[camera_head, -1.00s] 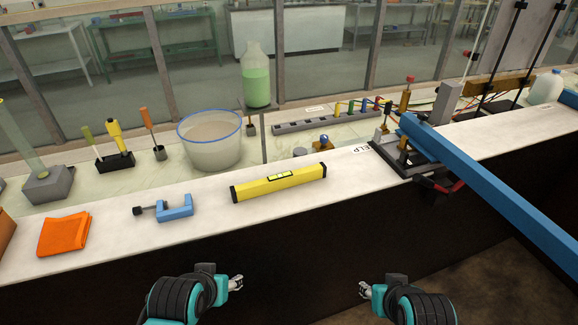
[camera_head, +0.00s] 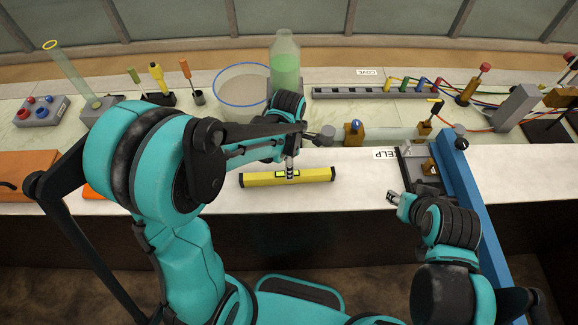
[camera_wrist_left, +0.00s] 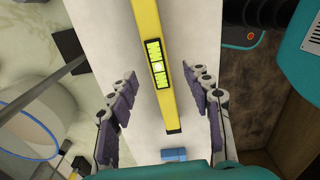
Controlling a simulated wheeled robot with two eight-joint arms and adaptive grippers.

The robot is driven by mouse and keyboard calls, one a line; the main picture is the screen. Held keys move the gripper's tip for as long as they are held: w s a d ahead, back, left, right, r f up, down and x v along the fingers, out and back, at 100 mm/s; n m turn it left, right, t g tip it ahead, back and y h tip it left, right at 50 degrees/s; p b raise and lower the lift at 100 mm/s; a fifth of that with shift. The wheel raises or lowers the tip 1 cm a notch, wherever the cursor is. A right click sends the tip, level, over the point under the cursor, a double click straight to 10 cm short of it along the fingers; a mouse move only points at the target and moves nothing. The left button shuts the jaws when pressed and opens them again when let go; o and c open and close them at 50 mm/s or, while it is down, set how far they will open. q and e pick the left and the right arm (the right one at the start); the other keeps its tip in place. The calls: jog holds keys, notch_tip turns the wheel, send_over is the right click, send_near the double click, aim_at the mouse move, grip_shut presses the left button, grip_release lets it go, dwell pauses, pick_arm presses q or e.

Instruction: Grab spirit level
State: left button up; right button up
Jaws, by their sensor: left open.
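The yellow spirit level (camera_head: 315,176) with black end caps lies on the white bench strip in the head view. In the left wrist view the level (camera_wrist_left: 148,35) runs lengthwise between the fingers, its green vial window facing the camera. My left gripper (camera_head: 289,168) is above the middle of the level. In the left wrist view its fingers (camera_wrist_left: 165,100) are spread, one on each side, with gaps to the level. My right gripper (camera_head: 392,197) is to the right, near the bench's front edge and apart from the level; its jaws are too small to read.
A bucket with a blue rim (camera_head: 235,85) and a green-filled bottle (camera_head: 285,65) stand behind the level. A blue beam (camera_head: 470,200) crosses the bench edge at right. A blue clamp (camera_wrist_left: 174,155) lies past the level's end. An orange cloth (camera_head: 92,193) is mostly hidden by my left arm.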

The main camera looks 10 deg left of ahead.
pick_arm(q)
jog(key=f, duration=0.3)
jog(key=f+b, duration=0.1)
jog(key=f, duration=0.3)
jog(key=shift+w+a, duration=0.15)
jog(key=shift+a, duration=0.05)
jog(key=shift+r, duration=0.1)
grip_shut()
